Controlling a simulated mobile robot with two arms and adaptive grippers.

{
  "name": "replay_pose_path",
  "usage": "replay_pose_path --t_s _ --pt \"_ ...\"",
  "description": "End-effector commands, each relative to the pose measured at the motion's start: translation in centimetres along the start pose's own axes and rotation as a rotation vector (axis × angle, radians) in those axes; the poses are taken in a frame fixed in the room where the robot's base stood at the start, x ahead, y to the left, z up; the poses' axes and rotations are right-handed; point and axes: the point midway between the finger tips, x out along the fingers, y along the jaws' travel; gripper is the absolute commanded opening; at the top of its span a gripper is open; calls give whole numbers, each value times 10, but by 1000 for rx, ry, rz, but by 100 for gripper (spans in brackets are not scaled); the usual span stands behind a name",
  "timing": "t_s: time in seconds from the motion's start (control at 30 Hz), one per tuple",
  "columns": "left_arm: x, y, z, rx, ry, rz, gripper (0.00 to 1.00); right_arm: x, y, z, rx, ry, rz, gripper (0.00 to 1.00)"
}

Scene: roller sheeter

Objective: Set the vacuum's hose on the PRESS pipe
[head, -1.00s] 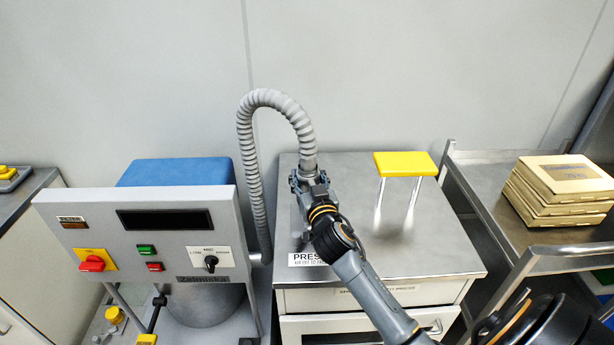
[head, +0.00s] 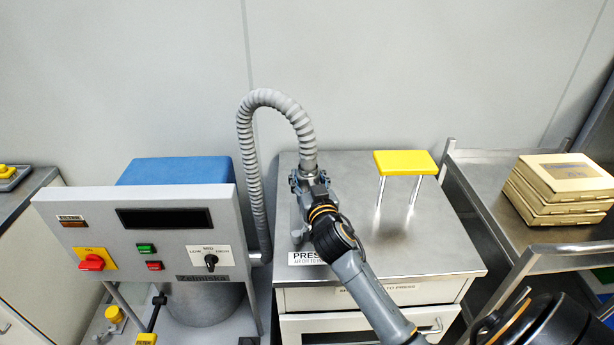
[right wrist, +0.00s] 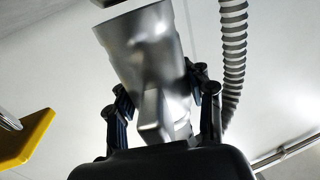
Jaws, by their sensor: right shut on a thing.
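The grey ribbed hose (head: 266,100) rises beside the vacuum (head: 190,235), arches over and comes down to my right gripper (head: 310,182) above the steel cabinet top. In the right wrist view, my right gripper (right wrist: 160,115) is shut on the hose's silver metal end (right wrist: 140,45), with a finger on either side of its narrow part. The hose (right wrist: 233,55) also passes at the right there. My left gripper is not in view.
A yellow-topped stand on two metal posts (head: 405,163) is right of my gripper. A cart (head: 480,180) with stacked cream boxes (head: 560,190) stands further right. The vacuum's switch panel is at the left. The cabinet top (head: 440,235) is bare at the front right.

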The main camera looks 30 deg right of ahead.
Motion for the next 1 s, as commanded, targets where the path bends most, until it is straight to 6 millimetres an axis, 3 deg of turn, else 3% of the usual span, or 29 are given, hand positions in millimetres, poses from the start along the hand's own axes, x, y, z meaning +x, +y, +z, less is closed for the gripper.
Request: replay_pose_path --t_s 1.0 --pt "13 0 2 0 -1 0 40 0 -1 13 0 5 -1 0"
